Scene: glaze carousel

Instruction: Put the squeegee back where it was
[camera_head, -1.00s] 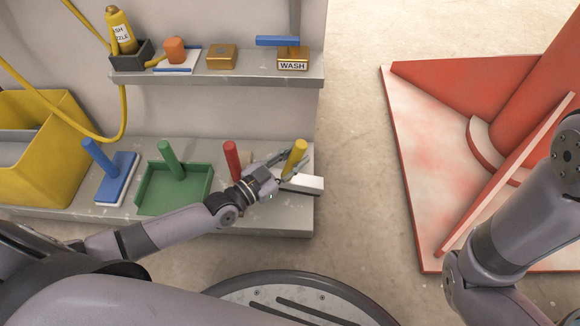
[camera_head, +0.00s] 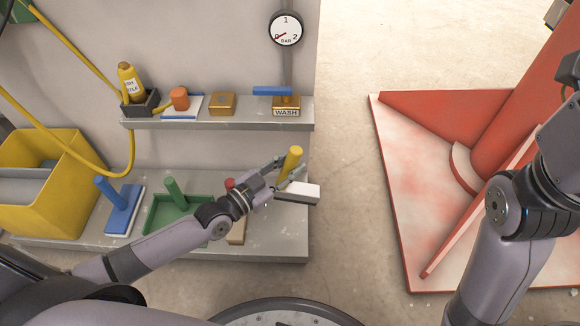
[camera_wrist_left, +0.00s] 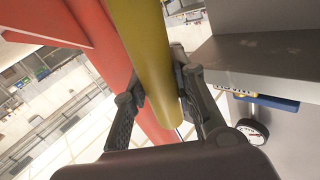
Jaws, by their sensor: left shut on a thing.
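The squeegee has a yellow handle (camera_head: 292,160) and a pale, block-like head (camera_head: 299,191). My left gripper (camera_head: 282,176) is shut on the handle, which tilts a little to the right. The head shows at the right end of the lower shelf (camera_head: 270,245) and juts past its edge; I cannot tell whether it touches the shelf. In the left wrist view the yellow handle (camera_wrist_left: 150,45) runs between the two fingers (camera_wrist_left: 160,95); the head is not seen there. My right gripper is not in view.
A red-handled tool (camera_head: 237,230) stands just left, partly behind my left arm. A green tray (camera_head: 160,212) and a blue tool (camera_head: 122,212) stand further left. The upper shelf (camera_head: 220,125) holds a bottle and the WASH block (camera_head: 286,108). A red structure (camera_head: 400,200) is at right.

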